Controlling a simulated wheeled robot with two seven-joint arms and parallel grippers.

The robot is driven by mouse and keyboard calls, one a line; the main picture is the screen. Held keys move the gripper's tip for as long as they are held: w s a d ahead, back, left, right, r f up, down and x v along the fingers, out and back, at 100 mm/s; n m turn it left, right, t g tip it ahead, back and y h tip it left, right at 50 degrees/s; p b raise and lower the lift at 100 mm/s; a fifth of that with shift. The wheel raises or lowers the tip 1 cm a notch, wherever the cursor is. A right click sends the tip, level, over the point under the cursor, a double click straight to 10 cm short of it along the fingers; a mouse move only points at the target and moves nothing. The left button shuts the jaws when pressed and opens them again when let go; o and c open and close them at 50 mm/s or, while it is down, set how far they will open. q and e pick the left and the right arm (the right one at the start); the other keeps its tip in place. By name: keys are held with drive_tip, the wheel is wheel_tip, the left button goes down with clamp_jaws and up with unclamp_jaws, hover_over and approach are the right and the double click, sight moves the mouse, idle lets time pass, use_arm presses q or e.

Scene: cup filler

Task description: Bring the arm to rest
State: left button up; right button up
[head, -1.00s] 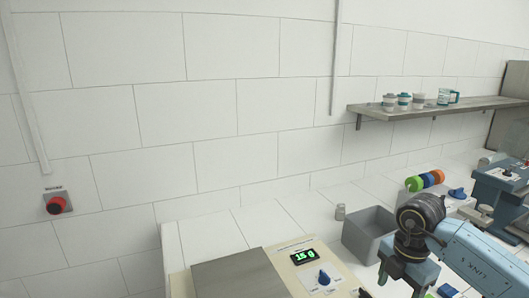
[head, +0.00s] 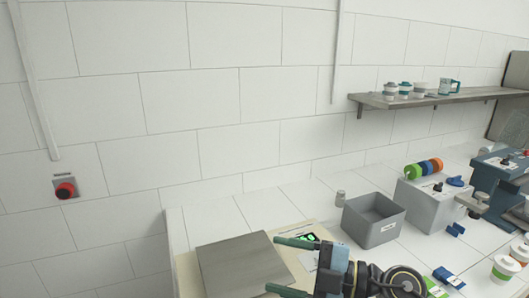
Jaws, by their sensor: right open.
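My right gripper (head: 276,265) comes in from the lower right and points left. Its two teal fingers are apart, with nothing between them. In the picture it overlaps the right edge of the scale's grey metal plate (head: 228,262) and partly covers the scale's cream panel (head: 298,228) and green display. I cannot tell the gripper's height above the scale. My left gripper is not in view.
An open grey bin (head: 373,232) stands behind the gripper. A grey dispenser box (head: 428,208) and a blue machine (head: 492,184) stand further right. A lidded cup (head: 503,269) is at the lower right. A wall shelf (head: 440,99) holds several cups. A red button (head: 65,190) is on the wall.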

drive_tip(key=w+d+r+m+t+h, duration=0.2)
drive_tip(key=d+r+m+t+h, duration=0.2)
drive_tip(key=d+m+t+h, duration=0.7)
drive_tip(key=s+d+f+m+g+h, duration=0.1)
drive_tip(key=s+d+f+m+h, duration=0.1)
drive_tip(key=d+f+m+h, duration=0.3)
drive_tip(key=s+d+f+m+h, duration=0.2)
drive_tip(key=d+f+m, duration=0.1)
drive_tip(key=f+m, duration=0.5)
drive_tip(key=s+f+g+y, duration=0.1)
drive_tip(key=s+f+g, duration=0.55)
drive_tip(key=s, duration=0.35)
drive_tip(key=s+f+g, duration=0.6)
drive_tip(key=s+f, duration=0.1)
drive_tip(key=s, duration=0.4)
wheel_tip(320, 180, down, 27)
drive_tip(key=b, duration=0.5)
use_arm(q)
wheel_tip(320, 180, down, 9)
drive_tip(key=b, duration=0.3)
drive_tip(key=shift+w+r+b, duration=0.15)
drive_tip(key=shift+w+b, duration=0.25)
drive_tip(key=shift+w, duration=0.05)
use_arm(e)
drive_tip(key=s+d+f+n+g, duration=0.1)
drive_tip(key=s+d+f+g, duration=0.1)
drive_tip(key=s+f, duration=1.5)
wheel_tip(320, 180, down, 4)
drive_tip(key=shift+s+r, duration=0.25)
drive_tip(key=shift+s, duration=0.1)
